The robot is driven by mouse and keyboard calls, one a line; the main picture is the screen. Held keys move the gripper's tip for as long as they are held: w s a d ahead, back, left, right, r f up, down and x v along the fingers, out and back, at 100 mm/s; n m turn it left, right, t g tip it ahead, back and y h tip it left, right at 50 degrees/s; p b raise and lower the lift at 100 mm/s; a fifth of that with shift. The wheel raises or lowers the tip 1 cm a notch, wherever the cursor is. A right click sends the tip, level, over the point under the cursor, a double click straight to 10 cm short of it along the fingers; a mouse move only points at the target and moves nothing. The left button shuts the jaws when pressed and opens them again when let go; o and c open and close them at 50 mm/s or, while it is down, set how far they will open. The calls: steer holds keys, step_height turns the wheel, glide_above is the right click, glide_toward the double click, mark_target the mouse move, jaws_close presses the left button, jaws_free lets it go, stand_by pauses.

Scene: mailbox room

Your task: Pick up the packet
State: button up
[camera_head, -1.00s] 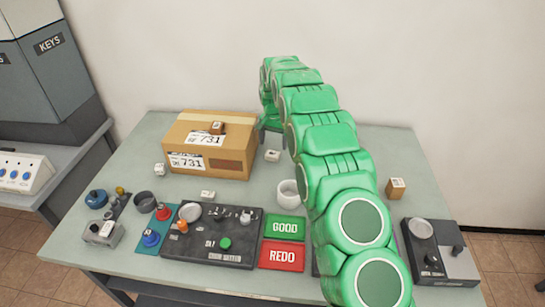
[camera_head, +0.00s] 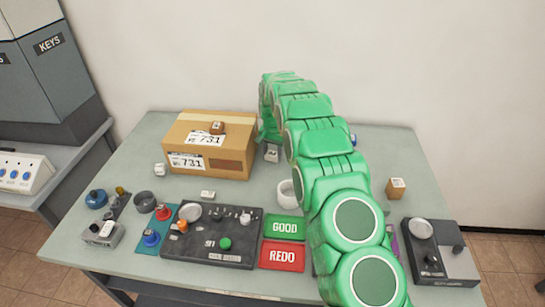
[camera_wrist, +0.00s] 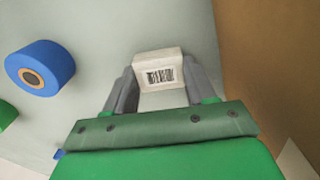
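A small white packet (camera_wrist: 158,74) with a barcode label lies on the grey table in the wrist view. In the head view this packet (camera_head: 271,153) sits just right of the cardboard box, close to the end of my arm. My gripper (camera_wrist: 160,80) is at the packet, with one grey finger on each side. The fingers are spread about as wide as the packet, and no clear grip on it shows.
The cardboard box (camera_head: 233,160) stands close beside the gripper; its brown side (camera_wrist: 270,60) fills the right of the wrist view. A blue roll (camera_wrist: 40,66) lies to the left. Other small packets (camera_head: 208,195), a white ring (camera_head: 286,194) and control panels (camera_head: 210,252) occupy the table (camera_head: 120,215).

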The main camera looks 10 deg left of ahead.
mark_target(273, 156)
steer(key=c, duration=0.4)
steer(key=shift+c, duration=0.2)
steer(key=shift+r, duration=1.4)
steer(key=shift+s+d+r, duration=0.15)
steer(key=shift+s+r, duration=0.2)
steer(key=shift+r, duration=0.2)
steer(key=shift+s+d+r, duration=0.1)
steer(key=shift+s+r, duration=0.25)
steer(key=shift+r, duration=0.15)
steer(key=s+d+r, duration=0.3)
steer(key=s+r, duration=0.5)
steer(key=s, duration=0.4)
steer(key=shift+d, duration=0.35)
